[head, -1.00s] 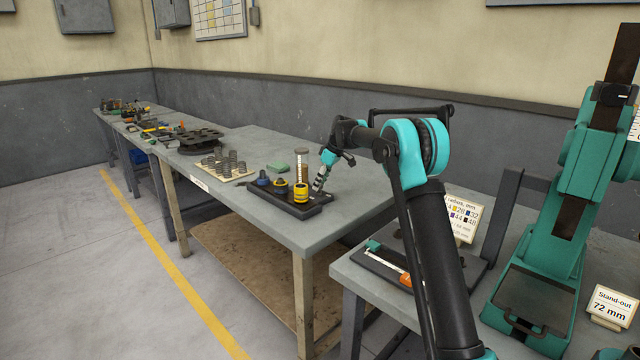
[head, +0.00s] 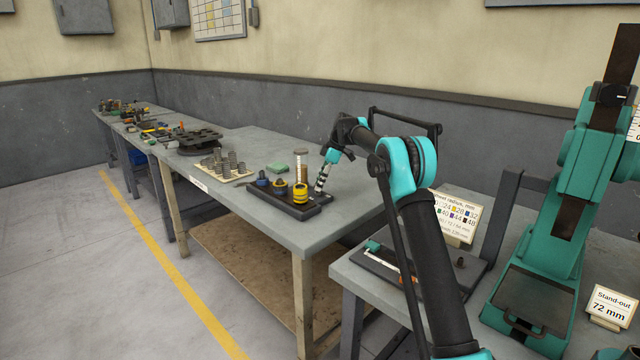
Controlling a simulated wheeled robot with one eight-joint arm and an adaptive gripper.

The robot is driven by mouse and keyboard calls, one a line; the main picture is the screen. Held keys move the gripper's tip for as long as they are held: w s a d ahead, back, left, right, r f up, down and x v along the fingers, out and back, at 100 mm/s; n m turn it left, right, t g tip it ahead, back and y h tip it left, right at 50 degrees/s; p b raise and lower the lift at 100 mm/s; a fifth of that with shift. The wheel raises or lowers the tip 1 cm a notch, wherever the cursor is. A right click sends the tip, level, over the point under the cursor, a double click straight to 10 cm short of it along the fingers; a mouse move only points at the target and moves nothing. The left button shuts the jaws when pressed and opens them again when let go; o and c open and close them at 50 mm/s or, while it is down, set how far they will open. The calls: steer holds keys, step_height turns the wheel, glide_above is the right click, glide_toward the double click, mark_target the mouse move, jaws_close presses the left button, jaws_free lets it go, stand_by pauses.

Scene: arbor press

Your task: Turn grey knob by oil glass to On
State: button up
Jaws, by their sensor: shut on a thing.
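The oil glass (head: 301,164), a clear upright tube with amber in its lower part, stands at the back of the dark tray (head: 317,209) on the long grey bench. My gripper (head: 319,190) points down at the tray's right end, just right of the oil glass. It is shut at the spot of the grey knob. The knob itself is too small and too covered by the fingers to make out, and its setting cannot be read.
The teal press (head: 565,215) stands at the right. Bench right of the tray is clear.

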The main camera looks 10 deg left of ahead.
steer(key=o, duration=1.1)
steer(key=shift+o, duration=0.2)
steer(key=v, duration=1.2)
